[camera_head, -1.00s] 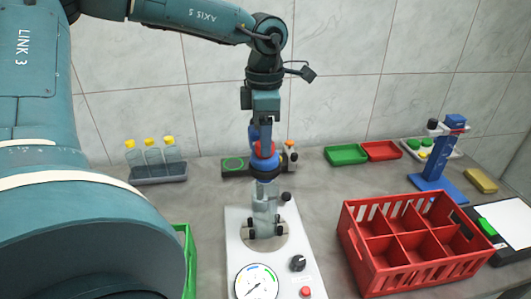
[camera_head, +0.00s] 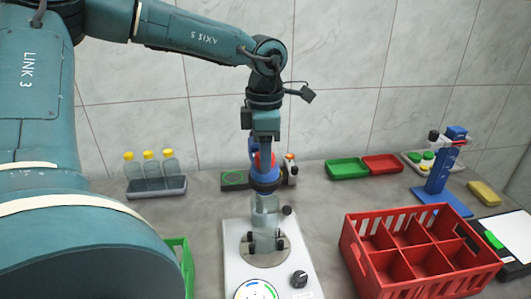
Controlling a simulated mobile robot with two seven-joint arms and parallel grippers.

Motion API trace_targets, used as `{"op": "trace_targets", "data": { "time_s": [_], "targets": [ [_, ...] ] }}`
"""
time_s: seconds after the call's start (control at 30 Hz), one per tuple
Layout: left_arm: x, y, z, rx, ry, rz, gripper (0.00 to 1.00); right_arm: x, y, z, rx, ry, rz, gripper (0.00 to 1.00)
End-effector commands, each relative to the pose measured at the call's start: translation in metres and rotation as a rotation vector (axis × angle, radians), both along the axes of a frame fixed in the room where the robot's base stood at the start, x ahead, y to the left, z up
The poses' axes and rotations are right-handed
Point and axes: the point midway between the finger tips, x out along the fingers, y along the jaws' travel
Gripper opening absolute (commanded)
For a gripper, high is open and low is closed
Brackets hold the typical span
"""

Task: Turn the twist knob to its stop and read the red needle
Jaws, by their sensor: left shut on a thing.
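My left gripper (camera_head: 264,180) comes down at the middle, over the light grey panel (camera_head: 232,262). The bottle stands upright between black pegs on a round plate on the panel. A black knob (camera_head: 299,279) sits on the panel front right of the bottle, apart from my gripper. The white dial (camera_head: 257,290) is cut by the lower edge, so I cannot read its red needle. My right gripper is not in view.
A red divided crate (camera_head: 350,250) stands close on the right. Bottles with yellow caps (camera_head: 150,164) stand in a grey tray at the back left. Green (camera_head: 346,168) and red (camera_head: 382,163) trays and a blue stand (camera_head: 441,180) are behind. A green crate edge (camera_head: 181,252) shows near my arm.

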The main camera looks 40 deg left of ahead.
Motion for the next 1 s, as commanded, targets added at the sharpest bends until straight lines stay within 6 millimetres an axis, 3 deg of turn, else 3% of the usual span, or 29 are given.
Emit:
{"op": "trace_targets", "data": {
  "time_s": [0.23,0.7,1.0],
  "targets": [
    [0.0000,0.0000,-0.0007,-0.001,0.000,-0.092,0.14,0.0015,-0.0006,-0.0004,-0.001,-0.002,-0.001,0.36],
    [-0.0002,0.0001,-0.0001,-0.001,0.001,-0.806,0.14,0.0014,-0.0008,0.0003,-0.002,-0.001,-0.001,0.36],
    [-0.0001,0.0000,-0.0001,-0.001,0.001,-0.851,0.14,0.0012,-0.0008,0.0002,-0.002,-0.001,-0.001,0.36]
  ]
}}
